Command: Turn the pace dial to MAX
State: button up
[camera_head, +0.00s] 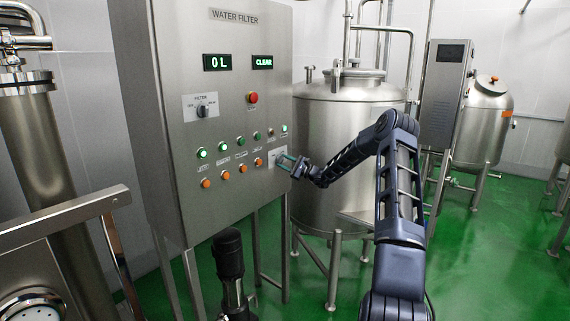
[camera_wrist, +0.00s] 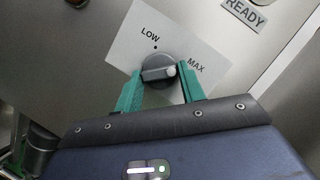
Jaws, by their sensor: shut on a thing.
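The pace dial (camera_wrist: 158,67) is a round grey knob on a pale plate marked LOW and MAX, seen close up in the wrist view. The light end of its grip bar points right, toward the MAX side and away from the dot by LOW. My gripper (camera_wrist: 160,86) has its teal fingers on either side of the knob, shut on it. In the head view my gripper (camera_head: 284,161) reaches the lower right of the water filter panel (camera_head: 228,100) and largely hides the dial.
Lit green lamps and orange buttons (camera_head: 242,168) sit left of my gripper. A FILTER switch (camera_head: 202,110) and a red button (camera_head: 253,98) are higher up. A steel tank (camera_head: 335,125) stands close behind my arm.

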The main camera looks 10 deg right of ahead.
jog(key=shift+a+r, duration=0.2)
jog(key=o, duration=0.9)
jog(key=shift+f, duration=0.1)
jog(key=shift+d, duration=0.15)
jog(key=v, duration=1)
jog(key=shift+s+d+f, duration=0.15)
jog(key=shift+s+d, duration=0.05)
jog(key=shift+d, duration=0.05)
